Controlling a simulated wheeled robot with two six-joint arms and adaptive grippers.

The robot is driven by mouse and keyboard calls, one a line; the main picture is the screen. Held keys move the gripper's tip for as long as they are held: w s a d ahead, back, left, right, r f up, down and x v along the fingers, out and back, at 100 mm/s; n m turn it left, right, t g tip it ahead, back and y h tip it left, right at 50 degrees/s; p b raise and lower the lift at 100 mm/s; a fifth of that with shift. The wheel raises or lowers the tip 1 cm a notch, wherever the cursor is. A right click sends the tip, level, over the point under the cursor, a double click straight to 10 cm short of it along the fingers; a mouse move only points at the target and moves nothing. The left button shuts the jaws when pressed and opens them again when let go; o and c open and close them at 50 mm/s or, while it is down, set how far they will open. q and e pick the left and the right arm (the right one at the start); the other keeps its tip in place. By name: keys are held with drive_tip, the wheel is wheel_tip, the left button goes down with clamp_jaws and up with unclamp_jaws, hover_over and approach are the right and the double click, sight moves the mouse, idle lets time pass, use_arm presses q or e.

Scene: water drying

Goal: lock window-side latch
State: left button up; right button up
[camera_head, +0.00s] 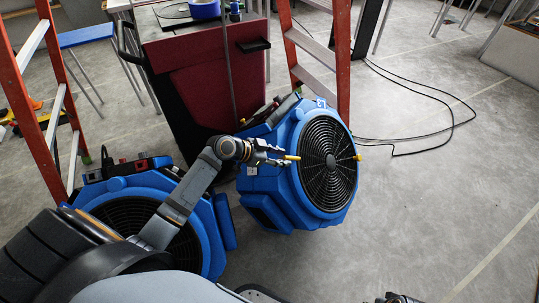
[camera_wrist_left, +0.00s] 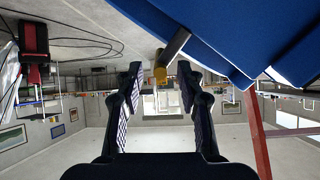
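A blue drying fan (camera_head: 266,182) with a round black grille stands on the floor, its face turned right. One yellow-tipped latch (camera_head: 292,157) sits at the grille's left edge and another yellow latch (camera_head: 357,158) at its right edge. My left gripper (camera_head: 280,156) reaches to the left latch. In the left wrist view, the two fingers of the left gripper (camera_wrist_left: 159,80) are apart, with a yellow latch tip (camera_wrist_left: 160,74) on a dark bar between them, not visibly clamped. A dark piece, probably my right gripper (camera_head: 396,298), shows at the bottom edge; its fingers are cut off.
A second blue fan (camera_head: 214,235) stands at lower left, under my left arm. A red cabinet (camera_head: 190,85) stands behind the fans. An orange ladder (camera_head: 341,60) rises close behind the fan. Black cables (camera_head: 440,146) lie to the right; the right floor is otherwise clear.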

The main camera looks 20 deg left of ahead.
use_arm(q)
drive_tip(key=v, duration=0.8)
drive_tip(key=shift+s, duration=0.1)
